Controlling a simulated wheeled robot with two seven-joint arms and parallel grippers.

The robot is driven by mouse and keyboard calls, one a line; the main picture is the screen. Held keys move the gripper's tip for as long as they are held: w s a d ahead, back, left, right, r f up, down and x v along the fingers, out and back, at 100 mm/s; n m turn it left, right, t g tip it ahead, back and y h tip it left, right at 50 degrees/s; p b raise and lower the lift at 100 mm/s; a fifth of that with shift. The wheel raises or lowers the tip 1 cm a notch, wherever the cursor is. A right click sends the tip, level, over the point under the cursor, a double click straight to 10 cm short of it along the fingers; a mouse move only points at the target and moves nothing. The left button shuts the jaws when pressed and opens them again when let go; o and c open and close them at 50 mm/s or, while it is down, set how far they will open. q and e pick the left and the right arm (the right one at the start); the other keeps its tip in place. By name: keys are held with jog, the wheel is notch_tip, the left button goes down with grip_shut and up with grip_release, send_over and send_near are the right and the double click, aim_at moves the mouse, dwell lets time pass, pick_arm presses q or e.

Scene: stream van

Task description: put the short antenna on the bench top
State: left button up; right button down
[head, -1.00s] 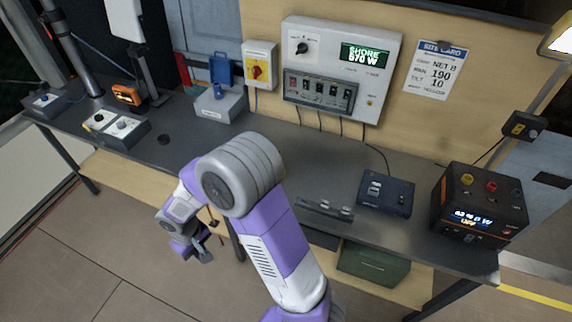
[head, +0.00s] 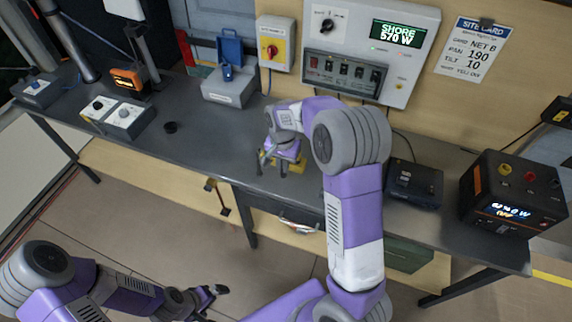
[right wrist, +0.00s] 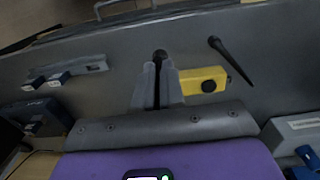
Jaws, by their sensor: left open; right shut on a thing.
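My right gripper (head: 276,168) is over the bench top (head: 195,140) near its front edge, pointing down. In the right wrist view its fingers (right wrist: 157,88) are shut on a thin dark piece with a round black end (right wrist: 160,55), which looks like the short antenna. Most of it is hidden between the fingers; I cannot tell whether it touches the bench. Another dark, tapering rod (right wrist: 230,60) is nearby and also shows in the head view (head: 258,163). My left gripper (head: 208,298) is open and empty, low in front of the bench.
A dark blue box (head: 414,185) and an orange-black power unit (head: 512,195) stand right.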

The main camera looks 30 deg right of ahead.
jog(key=d+f, duration=0.1)
jog(key=f, duration=0.2)
jog(key=f+m+b, duration=0.1)
jog(key=f, duration=0.2)
jog(key=w+d+f+m+b, duration=0.1)
jog(key=f, duration=0.2)
jog(key=shift+w+d+f, duration=0.1)
jog(key=shift+d, duration=0.2)
jog(key=shift+f, duration=0.2)
jog(key=c, duration=1.3)
grip_release()
jog(key=shift+o, duration=0.3)
jog(key=shift+r, duration=0.2)
